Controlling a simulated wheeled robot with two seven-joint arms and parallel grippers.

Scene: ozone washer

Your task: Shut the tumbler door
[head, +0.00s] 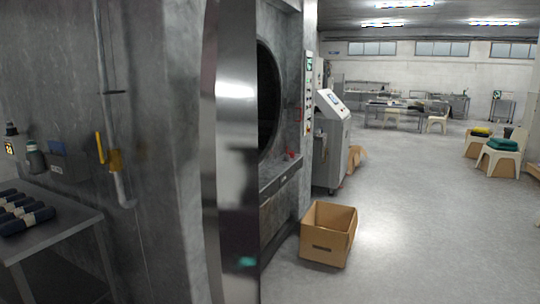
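The tumbler door (236,150) looks like the large, shiny, curved metal piece that stands close in front of me, seen nearly edge-on and running out of the top and bottom of the head view. It stands swung out from the machine, open. Just right of it is the dark round tumbler opening (267,100) in the grey machine front (293,65); the door hides its left part. The door's hinge and handle cannot be made out. Neither of my grippers is in view.
An open cardboard box (328,234) stands on the floor right of the machine, near a grey control cabinet (331,145). A metal table (50,240) with dark rolled cloths (25,220) is at the left.

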